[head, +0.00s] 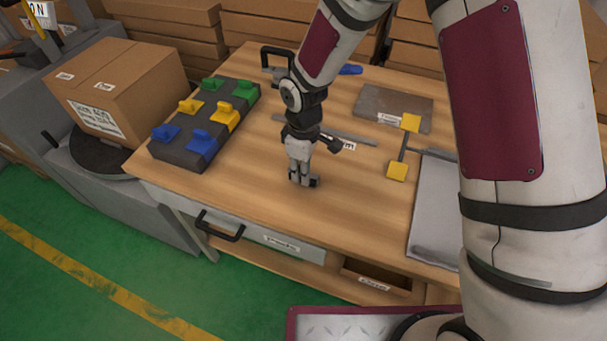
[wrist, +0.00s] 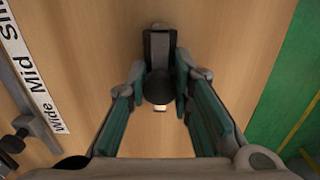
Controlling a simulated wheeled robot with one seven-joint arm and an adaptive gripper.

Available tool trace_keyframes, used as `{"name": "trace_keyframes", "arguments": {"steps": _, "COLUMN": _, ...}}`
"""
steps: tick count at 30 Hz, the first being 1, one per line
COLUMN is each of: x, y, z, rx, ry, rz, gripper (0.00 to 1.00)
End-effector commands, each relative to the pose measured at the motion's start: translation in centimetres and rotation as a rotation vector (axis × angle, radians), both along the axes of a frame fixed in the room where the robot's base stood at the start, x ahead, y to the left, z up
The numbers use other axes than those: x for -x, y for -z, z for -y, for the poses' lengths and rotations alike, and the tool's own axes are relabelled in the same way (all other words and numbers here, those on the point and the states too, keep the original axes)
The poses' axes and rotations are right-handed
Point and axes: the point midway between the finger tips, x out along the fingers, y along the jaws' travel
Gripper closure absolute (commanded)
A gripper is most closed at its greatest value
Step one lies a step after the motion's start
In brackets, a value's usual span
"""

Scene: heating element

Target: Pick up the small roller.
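In the wrist view, a small dark roller (wrist: 158,90) with a grey block-like part (wrist: 159,45) lies between my fingertips. My gripper (wrist: 161,78) has one finger close against each side of it, with no clear gap. In the head view, my gripper (head: 303,180) points down at the bare wood of the table (head: 255,185). A dark end of the roller (head: 315,182) shows just right of the fingertips. The fingers hide most of it there. I cannot tell whether it touches the table.
A label strip reading Wide, Mid and a cut-off third word (wrist: 30,75) lies left in the wrist view, beside another dark roller (wrist: 14,140).

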Motion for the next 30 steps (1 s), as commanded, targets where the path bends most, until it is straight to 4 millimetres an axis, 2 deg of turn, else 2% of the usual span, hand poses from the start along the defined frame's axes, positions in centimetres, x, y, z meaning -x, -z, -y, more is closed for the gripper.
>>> {"name": "trace_keyframes", "arguments": {"steps": 14, "x": 0.0, "y": -0.3, "z": 0.0, "rx": 0.000, "ry": 0.001, "rz": 0.001, "gripper": 1.00}}
{"name": "trace_keyframes", "arguments": {"steps": 20, "x": -0.1, "y": -2.0, "z": 0.0, "rx": -0.001, "ry": 0.002, "rz": 0.003, "gripper": 1.00}}
{"name": "trace_keyframes", "arguments": {"steps": 23, "x": -0.2, "y": -3.5, "z": 0.0, "rx": -0.002, "ry": 0.001, "rz": 0.004, "gripper": 1.00}}
{"name": "trace_keyframes", "arguments": {"steps": 30, "x": 5.2, "y": -4.1, "z": 1.2, "rx": 0.002, "ry": -0.002, "rz": -0.001, "gripper": 1.00}}
